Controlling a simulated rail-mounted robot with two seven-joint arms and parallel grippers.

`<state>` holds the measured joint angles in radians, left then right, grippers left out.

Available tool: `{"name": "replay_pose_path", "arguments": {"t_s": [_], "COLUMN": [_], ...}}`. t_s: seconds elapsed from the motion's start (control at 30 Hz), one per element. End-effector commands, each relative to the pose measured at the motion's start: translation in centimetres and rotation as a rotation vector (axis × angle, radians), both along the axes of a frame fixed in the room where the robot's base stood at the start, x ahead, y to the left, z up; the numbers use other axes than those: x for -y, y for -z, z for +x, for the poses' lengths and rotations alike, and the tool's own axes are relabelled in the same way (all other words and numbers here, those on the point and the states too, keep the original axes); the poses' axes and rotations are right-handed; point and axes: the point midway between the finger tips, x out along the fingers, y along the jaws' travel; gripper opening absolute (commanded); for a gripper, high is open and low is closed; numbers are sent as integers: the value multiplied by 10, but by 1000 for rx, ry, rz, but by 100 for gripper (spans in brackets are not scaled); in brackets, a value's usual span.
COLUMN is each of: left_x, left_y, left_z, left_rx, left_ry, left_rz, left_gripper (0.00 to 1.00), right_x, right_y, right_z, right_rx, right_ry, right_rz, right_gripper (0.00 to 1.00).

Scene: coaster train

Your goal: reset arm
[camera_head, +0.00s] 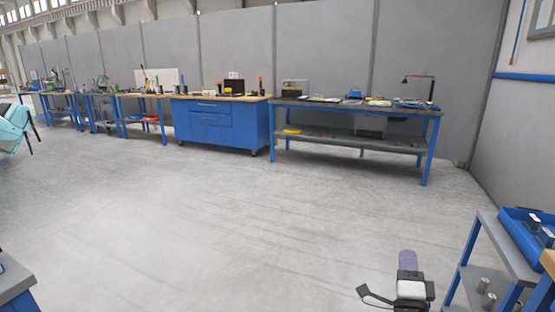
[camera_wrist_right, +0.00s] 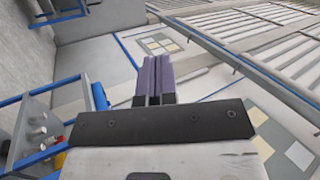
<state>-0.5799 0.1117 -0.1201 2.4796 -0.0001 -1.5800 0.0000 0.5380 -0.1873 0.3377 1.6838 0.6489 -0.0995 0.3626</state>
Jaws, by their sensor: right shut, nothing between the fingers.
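My right gripper (camera_head: 407,261) stands at the bottom right of the head view, with its purple fingers pointing up. In the right wrist view its two purple fingers (camera_wrist_right: 154,80) lie side by side, closed, with nothing between them. It is in free air, to the left of a blue-framed workbench, and apart from it. My left gripper is not in the head view.
The blue-framed workbench (camera_head: 487,228) at the right edge carries a blue tray (camera_head: 518,232) with small parts. A table corner (camera_head: 14,280) shows at the bottom left. Benches and a blue cabinet (camera_head: 222,124) line the far wall. The floor (camera_head: 230,220) between is clear.

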Motion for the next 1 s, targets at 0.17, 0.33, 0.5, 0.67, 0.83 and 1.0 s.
{"name": "replay_pose_path", "arguments": {"t_s": [0.17, 0.33, 0.5, 0.67, 0.83, 1.0], "left_x": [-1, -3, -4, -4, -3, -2], "left_y": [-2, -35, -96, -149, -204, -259], "left_z": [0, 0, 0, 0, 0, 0], "left_rx": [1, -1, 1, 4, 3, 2], "left_ry": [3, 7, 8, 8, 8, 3], "left_rz": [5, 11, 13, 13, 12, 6], "left_gripper": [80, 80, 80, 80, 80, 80], "right_x": [-47, -78, -93, -95, -95, -96], "right_y": [-13, -22, -30, -43, -67, -99], "right_z": [-2, -26, -74, -118, -159, -194], "right_rx": [-233, -496, -788, -983, -1119, -1196], "right_ry": [-133, -235, -323, -375, -402, -408], "right_rz": [-362, -701, -974, -1098, -1164, -1217], "right_gripper": [0, 0, 0, 0, 0, 0]}}
